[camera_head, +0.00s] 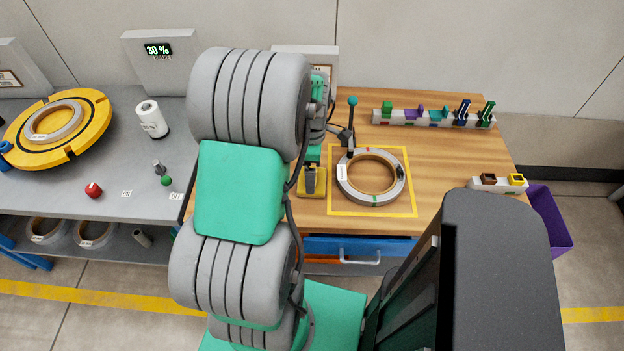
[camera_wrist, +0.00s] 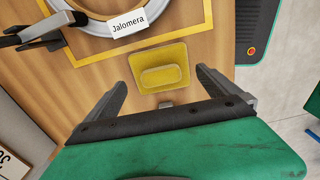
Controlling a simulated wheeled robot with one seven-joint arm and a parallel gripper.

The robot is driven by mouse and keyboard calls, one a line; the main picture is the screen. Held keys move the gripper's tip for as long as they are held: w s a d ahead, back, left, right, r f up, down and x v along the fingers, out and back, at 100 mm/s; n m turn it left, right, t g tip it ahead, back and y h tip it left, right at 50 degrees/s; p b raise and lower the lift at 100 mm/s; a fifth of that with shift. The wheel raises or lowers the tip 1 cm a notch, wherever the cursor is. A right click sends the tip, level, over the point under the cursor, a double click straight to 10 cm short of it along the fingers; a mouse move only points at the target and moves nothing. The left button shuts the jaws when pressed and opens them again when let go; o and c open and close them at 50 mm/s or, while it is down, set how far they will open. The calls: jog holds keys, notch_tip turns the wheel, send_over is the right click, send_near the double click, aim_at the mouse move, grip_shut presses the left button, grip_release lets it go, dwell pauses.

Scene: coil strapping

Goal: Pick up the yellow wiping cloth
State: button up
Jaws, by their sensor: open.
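The yellow wiping cloth (camera_wrist: 176,56) is a flat square with a raised rounded pad in its middle. It lies on the wooden table, just outside the yellow outlined square. My gripper (camera_wrist: 161,78) is open, its two fingers apart to the left and right of the cloth's near part in the wrist view. The fingers look empty, and I cannot tell their height above the table. In the head view the cloth (camera_head: 319,190) is partly hidden beneath my gripper (camera_head: 310,180).
A labelled coil ring (camera_head: 344,188) lies in the yellow outline right of the cloth. A dark lever tool with a teal knob (camera_head: 352,101) stands behind it. A rack of small tools (camera_head: 407,118) stands at the back. A blue drawer (camera_head: 325,246) is below the front edge.

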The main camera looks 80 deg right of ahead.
notch_tip(320, 180, down, 4)
jog(key=shift+r, duration=0.25)
jog(key=c, duration=1.1)
